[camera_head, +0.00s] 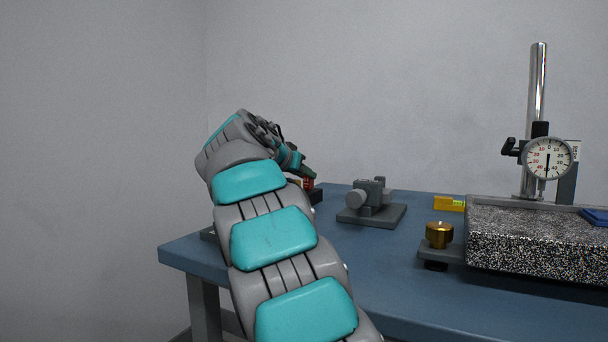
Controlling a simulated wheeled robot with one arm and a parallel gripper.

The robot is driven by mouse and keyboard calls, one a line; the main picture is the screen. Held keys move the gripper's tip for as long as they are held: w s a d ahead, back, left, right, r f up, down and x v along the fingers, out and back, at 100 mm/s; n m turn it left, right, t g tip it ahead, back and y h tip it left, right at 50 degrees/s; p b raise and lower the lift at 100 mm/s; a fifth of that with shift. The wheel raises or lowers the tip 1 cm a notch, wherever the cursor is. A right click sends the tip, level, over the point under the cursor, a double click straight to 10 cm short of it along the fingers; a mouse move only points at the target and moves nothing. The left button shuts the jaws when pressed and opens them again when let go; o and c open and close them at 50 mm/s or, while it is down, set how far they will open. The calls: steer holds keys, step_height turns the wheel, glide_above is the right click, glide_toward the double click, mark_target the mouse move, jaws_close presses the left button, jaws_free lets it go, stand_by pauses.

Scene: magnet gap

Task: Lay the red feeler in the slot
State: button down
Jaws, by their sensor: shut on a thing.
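My gripper (304,172) is at the end of my grey and teal arm, over the far left part of the blue table. A small red thing (308,184), which looks like the red feeler, shows just below the fingers. The gripper is shut on it, though my arm hides most of it. A dark block (315,195) lies right under or beside the red thing; I cannot tell whether they touch. The slot cannot be made out in this view.
A grey clamp-like fixture (371,202) stands right of my gripper. Farther right are a brass weight (439,235), a yellow level (449,204), a speckled granite block (540,245) and a dial gauge (548,158) on a post. The blue table (350,262) is bare in front of the fixture.

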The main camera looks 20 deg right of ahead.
steer(key=shift+f, duration=0.25)
stand_by(0.5)
steer(key=c, duration=0.7)
jaws_free()
steer(key=c, duration=0.5)
steer(key=shift+r, duration=0.1)
steer(key=shift+r+p, duration=1.4)
steer(key=shift+r, duration=0.85)
steer(key=o, duration=0.6)
